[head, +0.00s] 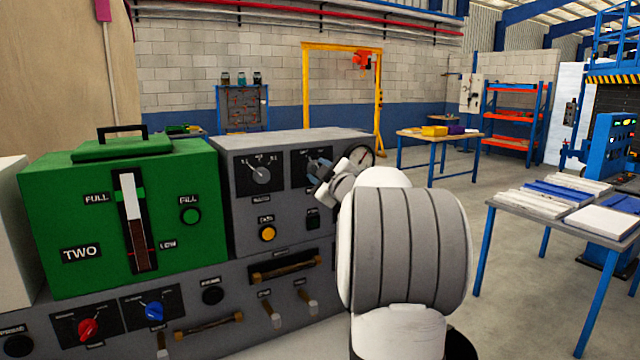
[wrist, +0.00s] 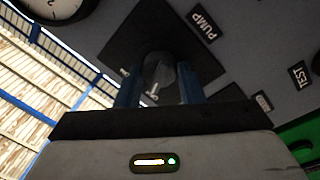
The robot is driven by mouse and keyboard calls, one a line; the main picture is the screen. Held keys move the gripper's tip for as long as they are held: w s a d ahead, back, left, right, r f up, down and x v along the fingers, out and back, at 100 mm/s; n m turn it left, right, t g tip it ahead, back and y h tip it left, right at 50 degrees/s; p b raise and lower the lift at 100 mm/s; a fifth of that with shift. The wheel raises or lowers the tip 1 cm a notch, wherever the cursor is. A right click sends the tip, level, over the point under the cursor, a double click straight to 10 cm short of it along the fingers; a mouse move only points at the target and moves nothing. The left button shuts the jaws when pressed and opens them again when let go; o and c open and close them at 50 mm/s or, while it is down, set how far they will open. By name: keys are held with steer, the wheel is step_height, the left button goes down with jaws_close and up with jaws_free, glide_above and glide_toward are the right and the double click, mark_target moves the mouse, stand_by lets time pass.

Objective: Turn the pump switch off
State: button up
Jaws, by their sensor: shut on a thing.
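The pump switch is a rotary knob on a black square plate (head: 299,158) on the upper right of the grey panel. My gripper (head: 319,168) is at this switch in the head view. In the wrist view its two blue fingers (wrist: 158,88) are on either side of the knob and shut on it. The fingers and arm hide part of the plate, so the position the knob points to cannot be read.
A similar rotary switch (head: 261,174) sits just left. A round gauge (head: 366,154) is to the right, partly behind my arm. A green tank box (head: 60,200) stands to the left.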

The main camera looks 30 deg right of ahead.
steer(key=shift+f+n+b, duration=0.1)
steer(key=shift+n+b, duration=0.35)
steer(key=shift+n, duration=0.25)
steer(key=o, duration=1)
steer(key=s, duration=0.5)
steer(key=s+b, duration=0.1)
steer(key=s, duration=0.1)
steer(key=shift+s+a+f, duration=0.2)
steer(key=shift+s+a, duration=0.15)
steer(key=shift+s, duration=0.05)
steer(key=shift+a, duration=0.1)
